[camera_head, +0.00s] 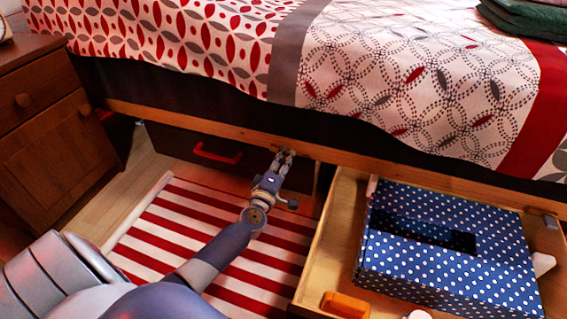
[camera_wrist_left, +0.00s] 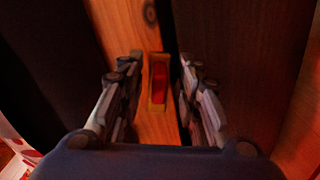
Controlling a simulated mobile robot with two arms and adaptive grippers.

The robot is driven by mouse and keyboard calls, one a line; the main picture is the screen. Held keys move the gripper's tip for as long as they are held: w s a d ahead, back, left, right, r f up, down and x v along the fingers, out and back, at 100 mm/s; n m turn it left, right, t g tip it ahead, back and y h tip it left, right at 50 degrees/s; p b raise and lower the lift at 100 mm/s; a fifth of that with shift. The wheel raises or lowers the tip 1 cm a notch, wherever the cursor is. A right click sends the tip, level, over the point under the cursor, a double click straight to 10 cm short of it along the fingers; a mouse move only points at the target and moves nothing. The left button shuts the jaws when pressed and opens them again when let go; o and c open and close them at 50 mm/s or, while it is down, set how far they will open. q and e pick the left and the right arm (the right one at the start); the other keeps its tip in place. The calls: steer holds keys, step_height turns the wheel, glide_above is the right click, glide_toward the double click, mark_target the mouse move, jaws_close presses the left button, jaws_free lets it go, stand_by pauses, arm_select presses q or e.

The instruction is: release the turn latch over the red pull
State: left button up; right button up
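The red pull (camera_head: 217,153) is on the front of a dark, shut drawer (camera_head: 190,143) under the bed. My left gripper (camera_head: 284,153) is at the wooden bed rail, right of the red pull. In the left wrist view, my left gripper (camera_wrist_left: 160,90) has its fingers apart, one on each side of a small red piece in an orange-brown surround (camera_wrist_left: 158,80). This looks like the turn latch, on the rail beside the drawer gap. I cannot tell whether the fingers touch it. In the head view the gripper mostly hides it. My right gripper is not in view.
An open drawer (camera_head: 327,240) at the right holds a blue dotted box (camera_head: 450,270), with an orange piece (camera_head: 345,305) at its front. A wooden nightstand (camera_head: 50,130) stands at the left. A striped red and white rug (camera_head: 180,225) covers the floor before the shut drawer.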

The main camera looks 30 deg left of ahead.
arm_select(q)
steer(key=shift+c, duration=0.6)
jaws_close()
steer(key=shift+r+n+p, duration=0.4)
steer(key=shift+n+p, duration=0.1)
steer(key=shift+n, duration=0.1)
steer(key=shift+r+n+p, duration=0.25)
steer(key=shift+n+p, duration=0.1)
steer(key=shift+n, duration=0.75)
steer(key=shift+o, duration=0.6)
jaws_free()
